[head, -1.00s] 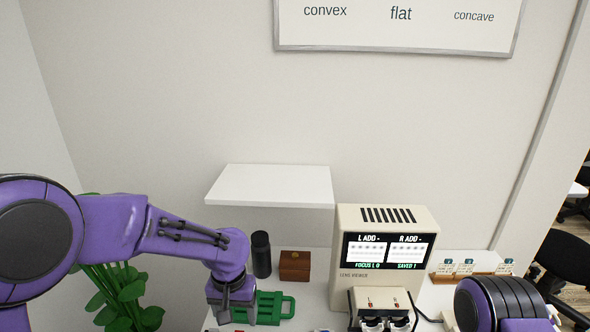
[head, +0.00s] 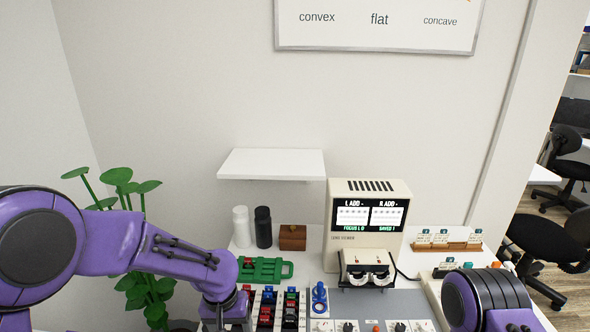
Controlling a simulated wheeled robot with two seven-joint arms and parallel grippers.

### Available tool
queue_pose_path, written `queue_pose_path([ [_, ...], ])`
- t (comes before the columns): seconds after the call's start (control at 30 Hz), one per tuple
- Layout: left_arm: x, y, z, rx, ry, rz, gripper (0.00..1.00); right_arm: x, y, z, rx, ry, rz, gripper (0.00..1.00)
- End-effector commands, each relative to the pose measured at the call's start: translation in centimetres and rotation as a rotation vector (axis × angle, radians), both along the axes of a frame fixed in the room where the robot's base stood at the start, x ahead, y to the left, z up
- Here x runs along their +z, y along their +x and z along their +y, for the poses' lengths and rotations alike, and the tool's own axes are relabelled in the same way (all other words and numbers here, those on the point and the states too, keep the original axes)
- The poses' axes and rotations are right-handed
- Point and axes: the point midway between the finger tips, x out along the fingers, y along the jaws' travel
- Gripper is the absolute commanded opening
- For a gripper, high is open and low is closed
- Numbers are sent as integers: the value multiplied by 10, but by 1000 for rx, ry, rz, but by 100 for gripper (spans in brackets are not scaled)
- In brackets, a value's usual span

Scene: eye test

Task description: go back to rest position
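My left arm comes in from the left, bent down at the wrist. Its grey gripper (head: 226,312) is at the bottom edge, just left of a rack of red and blue pieces (head: 278,308). Its fingertips are cut off or hidden, so I cannot tell if it is open. My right arm shows only as a purple and black joint at the lower right; its gripper is outside the view. The lens viewer (head: 368,230) stands on the table (head: 316,268) with its screen lit, reading "FOCUS L 0" and "SAVED 1".
A white shelf (head: 271,164) hangs above a white bottle (head: 241,227), a black bottle (head: 263,228) and a brown box (head: 292,237). A green tray (head: 262,270) lies in front. A plant (head: 140,283) stands left. Black chairs (head: 541,245) and open floor are at right.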

Motion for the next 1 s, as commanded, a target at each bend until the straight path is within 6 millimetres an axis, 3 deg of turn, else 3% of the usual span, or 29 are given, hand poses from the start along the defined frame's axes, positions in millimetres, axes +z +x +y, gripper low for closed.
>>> queue_pose_path([
  [0.17, -47, -17, 2, 59, -44, -7, 68, -7, 0, 0, 0, -1, -1, 0],
  [0.37, -117, -54, 13, 174, -89, -38, 68, -16, 0, 0, 0, 0, 0, 0],
  [0.47, -158, -84, 26, 255, -93, -65, 68, -23, 0, 0, 0, 0, 0, 0],
  [0.57, -202, -129, 50, 358, -63, -110, 68, -32, 0, 0, 0, 0, 0, 0],
  [0.63, -228, -169, 74, 434, -10, -154, 68, -38, 0, 0, 0, 0, 0, 0],
  [0.7, -242, -207, 100, 495, 61, -202, 68, -43, 0, 0, 0, 0, 0, 0],
  [0.8, -245, -249, 131, 546, 160, -259, 68, -48, 0, 0, 0, 0, 0, 0],
  [0.9, -241, -271, 150, 568, 228, -298, 68, -50, 0, 0, 0, 0, 0, 0],
  [1.0, -238, -278, 158, 575, 252, -313, 68, -50, 0, 0, 0, 0, 0, 0],
])
